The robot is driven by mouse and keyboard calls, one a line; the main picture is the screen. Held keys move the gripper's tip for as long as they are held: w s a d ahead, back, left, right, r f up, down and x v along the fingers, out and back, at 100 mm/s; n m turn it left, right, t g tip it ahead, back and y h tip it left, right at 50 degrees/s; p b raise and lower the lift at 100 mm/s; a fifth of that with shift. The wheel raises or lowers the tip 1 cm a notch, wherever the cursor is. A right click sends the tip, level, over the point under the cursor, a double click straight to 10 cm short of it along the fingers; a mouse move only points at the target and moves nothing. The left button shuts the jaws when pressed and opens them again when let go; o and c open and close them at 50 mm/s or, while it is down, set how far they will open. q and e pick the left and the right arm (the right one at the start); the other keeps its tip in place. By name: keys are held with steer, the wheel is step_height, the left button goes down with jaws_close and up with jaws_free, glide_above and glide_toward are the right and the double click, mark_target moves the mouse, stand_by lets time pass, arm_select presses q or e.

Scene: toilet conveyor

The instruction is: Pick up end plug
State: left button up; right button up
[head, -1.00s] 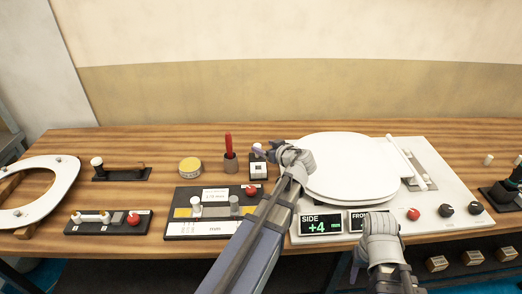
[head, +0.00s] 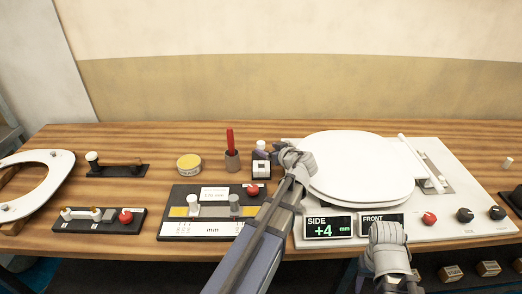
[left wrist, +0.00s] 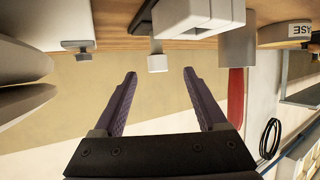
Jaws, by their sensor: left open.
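A small white plug, which looks like the end plug (head: 261,145), stands at a small black-and-white stand (head: 261,169) left of the toilet seat. In the left wrist view, turned upside down, the white plug (left wrist: 157,63) sits ahead of and between the fingertips. My left gripper (head: 266,154) is open and empty, its purple fingers close to the plug. In the wrist view both fingers (left wrist: 158,75) are spread wide and do not visibly touch it. My right gripper (head: 388,233) hangs by the front edge of the white machine; its fingers are hidden.
A red pen stands in a brown cup (head: 232,162) just left of the stand. A yellow round tin (head: 189,164) and a gauge board (head: 172,228) lie further left. The white toilet seat (head: 355,165) on its machine (head: 470,236) is close on the right.

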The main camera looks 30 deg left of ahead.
mark_target(263, 147)
arm_select(q)
steer(key=x, duration=0.1)
steer(key=b+x, duration=0.1)
steer(key=x, duration=0.1)
steer(key=b+x, duration=0.1)
steer(key=shift+w+f, duration=0.35)
steer(key=shift+f, duration=0.15)
steer(key=shift+w+a, duration=0.1)
steer(key=shift+a, duration=0.2)
steer(key=shift+c, duration=0.3)
jaws_close()
